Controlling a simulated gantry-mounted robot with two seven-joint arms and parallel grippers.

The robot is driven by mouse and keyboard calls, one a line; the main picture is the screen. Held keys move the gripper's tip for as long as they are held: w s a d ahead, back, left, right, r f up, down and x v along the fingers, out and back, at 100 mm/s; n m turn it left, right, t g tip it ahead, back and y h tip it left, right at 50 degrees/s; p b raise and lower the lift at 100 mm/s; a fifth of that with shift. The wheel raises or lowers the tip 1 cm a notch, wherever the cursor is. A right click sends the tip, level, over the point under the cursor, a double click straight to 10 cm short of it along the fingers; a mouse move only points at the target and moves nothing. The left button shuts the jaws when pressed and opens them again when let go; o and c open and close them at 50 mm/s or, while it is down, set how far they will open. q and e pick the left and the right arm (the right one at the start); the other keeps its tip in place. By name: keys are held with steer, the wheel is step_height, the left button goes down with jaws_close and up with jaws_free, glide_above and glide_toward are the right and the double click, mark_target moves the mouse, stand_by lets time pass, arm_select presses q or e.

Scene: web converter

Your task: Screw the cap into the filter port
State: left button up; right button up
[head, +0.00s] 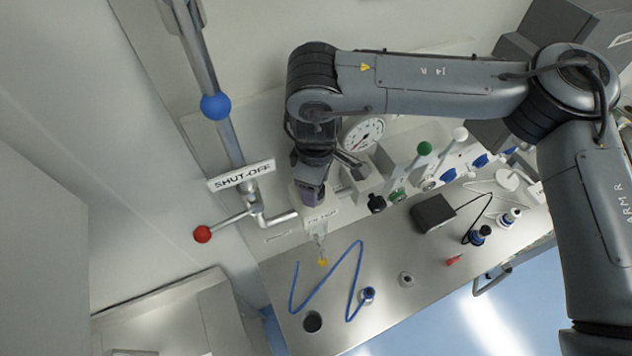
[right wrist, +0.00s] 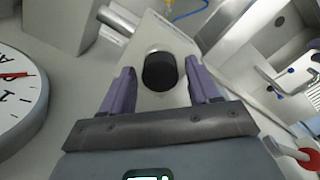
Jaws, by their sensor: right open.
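My right gripper (head: 314,200) points down at the housing with the FILTER label (head: 322,216) in the head view. In the right wrist view its two purple fingers (right wrist: 160,88) are open, one on each side of a black round part (right wrist: 160,72). The black part sits in a round, pale-rimmed opening of the pale filter block (right wrist: 155,40). It looks like the cap in the port. I cannot tell how deep it sits or whether the fingers touch it. In the head view the gripper hides it. My left gripper is in neither view.
A blue tube (head: 325,283) and a black box (head: 433,213) lie on the steel bench (head: 390,315).

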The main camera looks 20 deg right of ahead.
steer(key=shift+n, duration=1.3)
steer(key=n, duration=0.2)
steer(key=shift+n, duration=1)
steer(key=n, duration=0.4)
jaws_close()
steer(key=shift+m, duration=2)
